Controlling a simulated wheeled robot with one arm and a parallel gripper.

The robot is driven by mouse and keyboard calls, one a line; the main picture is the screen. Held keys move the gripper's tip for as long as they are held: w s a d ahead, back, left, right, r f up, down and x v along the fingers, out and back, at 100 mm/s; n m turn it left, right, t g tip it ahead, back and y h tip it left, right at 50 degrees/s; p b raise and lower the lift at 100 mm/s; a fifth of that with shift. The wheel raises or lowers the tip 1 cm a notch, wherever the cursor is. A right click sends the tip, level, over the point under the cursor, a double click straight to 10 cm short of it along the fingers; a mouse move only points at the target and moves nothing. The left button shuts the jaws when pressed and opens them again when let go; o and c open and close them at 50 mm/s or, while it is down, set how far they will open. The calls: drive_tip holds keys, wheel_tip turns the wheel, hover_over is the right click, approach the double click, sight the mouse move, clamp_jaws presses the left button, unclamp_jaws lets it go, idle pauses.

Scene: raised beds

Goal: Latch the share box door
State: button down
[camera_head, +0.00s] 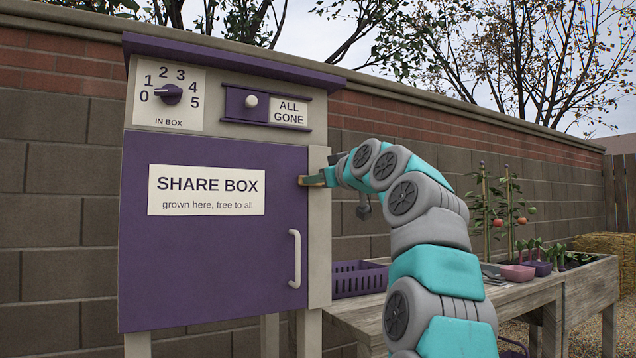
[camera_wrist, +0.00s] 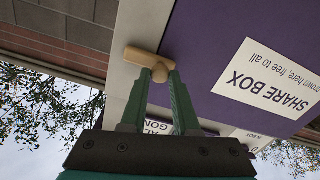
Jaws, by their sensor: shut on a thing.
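The share box door (camera_head: 215,270) is purple, with a white "SHARE BOX" sign and a pale handle (camera_head: 295,258) at its right. It looks shut in the pale frame (camera_head: 319,230). A small tan latch (camera_head: 303,181) sits at the door's upper right edge. It lies roughly level, its left end reaching over the purple edge. In the wrist view, which is upside down, the latch (camera_wrist: 139,55) shows as a bar with a round knob. My gripper (camera_wrist: 161,74) has its green fingers shut on the knob. In the head view my gripper (camera_head: 322,179) reaches it from the right, partly hiding it.
Above the door are a number dial (camera_head: 171,94) and an "ALL GONE" slider (camera_head: 251,101). A purple crate (camera_head: 357,282) stands right of the box, on a wooden bench (camera_head: 520,297) with pots and plants. A block wall (camera_head: 60,180) runs behind.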

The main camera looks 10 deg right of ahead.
drive_tip(key=shift+f, duration=0.1)
idle(0.3)
drive_tip(key=c, duration=0.7)
unclamp_jaws()
drive_tip(key=shift+o, duration=0.2)
drive_tip(key=shift+s, duration=0.15)
drive_tip(key=b+v, duration=0.2)
drive_tip(key=v, duration=0.5)
drive_tip(key=shift+s+b, duration=0.2)
drive_tip(key=shift+b, duration=0.15)
drive_tip(key=shift+d, duration=0.1)
